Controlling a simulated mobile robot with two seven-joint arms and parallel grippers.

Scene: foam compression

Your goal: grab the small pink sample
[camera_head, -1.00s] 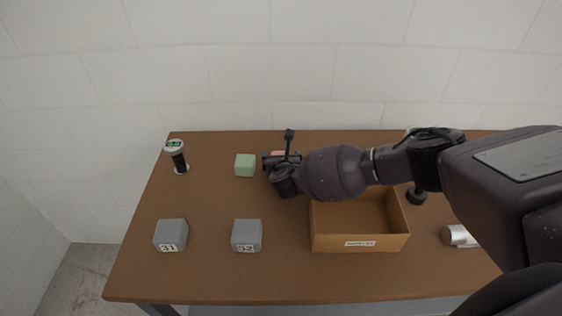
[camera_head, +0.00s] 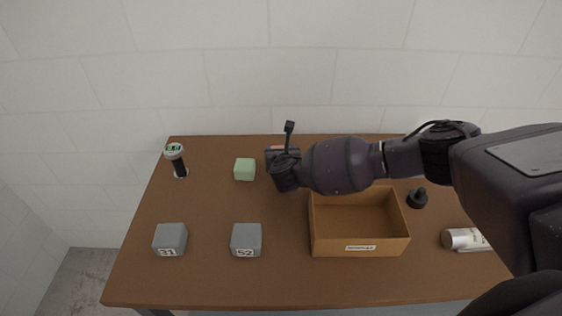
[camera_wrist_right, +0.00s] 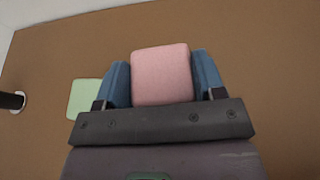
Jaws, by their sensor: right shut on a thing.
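The small pink sample (camera_wrist_right: 161,75) is a pink block between the two blue fingers of my right gripper (camera_wrist_right: 163,82) in the right wrist view. The fingers are shut on its sides. In the head view, my right gripper (camera_head: 284,160) is over the back middle of the table, and only a sliver of pink shows past it. Whether the sample touches the table is hard to tell. My left gripper is in neither view.
A green block (camera_head: 244,169) sits just left of my right gripper. A black device with a display (camera_head: 176,160) stands further left. Two numbered grey blocks (camera_head: 170,239) (camera_head: 246,240) are in front. An open box (camera_head: 358,236), a black knob (camera_head: 417,197) and a silver cylinder (camera_head: 462,238) lie right.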

